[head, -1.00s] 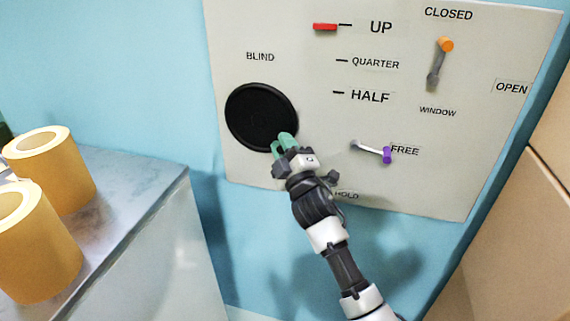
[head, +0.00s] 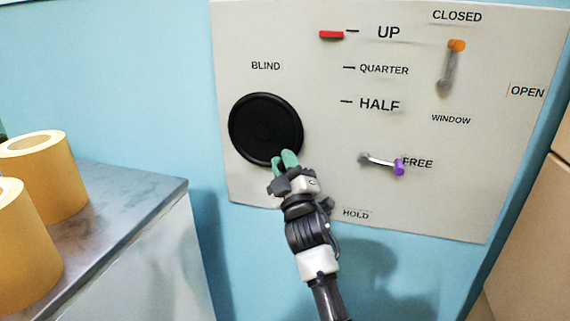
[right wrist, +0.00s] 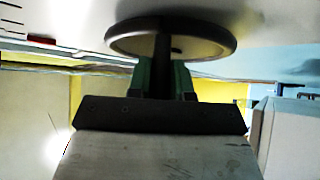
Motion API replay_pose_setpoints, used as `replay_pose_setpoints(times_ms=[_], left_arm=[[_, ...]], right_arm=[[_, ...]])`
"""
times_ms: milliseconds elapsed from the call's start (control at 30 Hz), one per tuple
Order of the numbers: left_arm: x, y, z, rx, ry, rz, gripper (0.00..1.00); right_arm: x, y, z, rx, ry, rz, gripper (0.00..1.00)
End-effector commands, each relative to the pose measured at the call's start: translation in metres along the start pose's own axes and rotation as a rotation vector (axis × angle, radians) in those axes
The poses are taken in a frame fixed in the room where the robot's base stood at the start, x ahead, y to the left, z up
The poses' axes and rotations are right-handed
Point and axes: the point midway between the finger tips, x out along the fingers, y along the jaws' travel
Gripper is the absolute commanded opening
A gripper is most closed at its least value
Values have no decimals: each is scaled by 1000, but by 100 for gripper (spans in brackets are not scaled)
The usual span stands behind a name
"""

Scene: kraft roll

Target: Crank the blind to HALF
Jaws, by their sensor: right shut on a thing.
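The black round blind crank (head: 265,127) is on the left of the pale wall panel (head: 300,185), under the word BLIND. My right gripper (head: 285,160) is at the crank's lower right edge, its green fingers shut on the crank's handle (right wrist: 162,66). In the right wrist view the dark handle stands between the green fingers (right wrist: 162,78), below the wheel (right wrist: 172,36). The red marker (head: 331,35) is level with the UP line, above QUARTER and HALF. My left gripper is not in view.
The orange-tipped window lever (head: 453,62) points up toward CLOSED. The purple-tipped lever (head: 382,161) points right at FREE, near my right arm. A grey counter (head: 120,215) with large yellow-brown rolls (head: 45,175) stands at left. A tan cabinet (head: 535,230) is at right.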

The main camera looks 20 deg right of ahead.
Motion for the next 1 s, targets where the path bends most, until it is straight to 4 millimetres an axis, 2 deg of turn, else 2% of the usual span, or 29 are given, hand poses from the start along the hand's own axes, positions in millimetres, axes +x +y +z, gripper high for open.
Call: replay_pose_setpoints(times_ms=[33, 167, 200, 533, 667, 1000], left_arm=[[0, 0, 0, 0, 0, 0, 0], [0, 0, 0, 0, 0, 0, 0], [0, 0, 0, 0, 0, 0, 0], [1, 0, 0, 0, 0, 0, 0], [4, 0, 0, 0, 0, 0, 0], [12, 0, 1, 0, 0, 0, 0]], right_arm=[[-1, -2, 1, -1, -3, -4, 23], [0, -1, 1, -1, -2, -3, 43], [0, -1, 1, -1, -2, -2, 45], [-6, -1, 1, -1, -2, -2, 45], [-25, -2, 2, -1, -2, -3, 45], [-91, -2, 1, 1, -3, -4, 45]])
